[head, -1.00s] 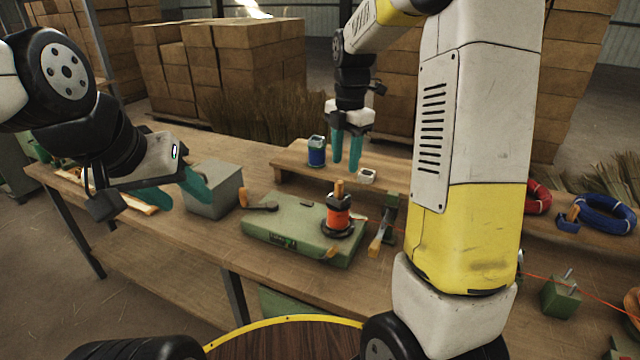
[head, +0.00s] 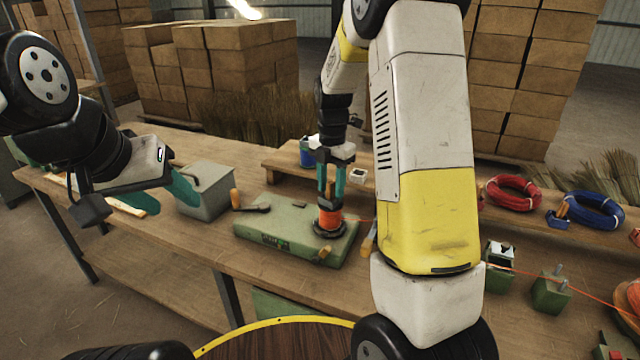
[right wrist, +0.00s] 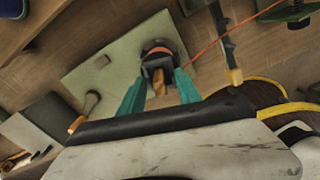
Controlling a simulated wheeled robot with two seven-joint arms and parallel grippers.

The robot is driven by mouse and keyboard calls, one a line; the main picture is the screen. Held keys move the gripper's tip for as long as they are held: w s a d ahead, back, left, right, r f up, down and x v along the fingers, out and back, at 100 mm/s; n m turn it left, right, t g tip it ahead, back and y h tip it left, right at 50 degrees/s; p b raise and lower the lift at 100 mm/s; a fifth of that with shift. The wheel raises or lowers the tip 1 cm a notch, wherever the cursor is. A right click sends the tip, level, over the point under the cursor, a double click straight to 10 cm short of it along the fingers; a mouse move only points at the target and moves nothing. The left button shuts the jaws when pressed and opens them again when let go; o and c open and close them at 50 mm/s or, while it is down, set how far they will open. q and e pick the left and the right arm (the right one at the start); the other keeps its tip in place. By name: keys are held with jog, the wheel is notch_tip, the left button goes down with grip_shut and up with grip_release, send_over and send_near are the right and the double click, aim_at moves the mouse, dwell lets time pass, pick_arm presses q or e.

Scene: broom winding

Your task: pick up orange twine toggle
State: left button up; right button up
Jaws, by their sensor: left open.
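The wooden toggle (right wrist: 160,82) stands on top of the orange twine spool (head: 328,221), which sits on the green winder base (head: 285,232). An orange line of twine runs off to the right. My right gripper (head: 331,186) points down over the spool. In the right wrist view its teal fingers (right wrist: 160,92) are apart, one on each side of the toggle, and I see no clear contact. In the head view the fingers largely hide the toggle. My left gripper (head: 158,194) is open and empty at the left, near a grey block (head: 207,200).
A raised shelf (head: 285,165) with a blue spool (head: 306,153) stands behind. Red (head: 513,192) and blue (head: 594,212) coils lie at the right. My right arm hides part of the bench.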

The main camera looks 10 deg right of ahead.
grip_shut()
jog(key=shift+r, duration=0.15)
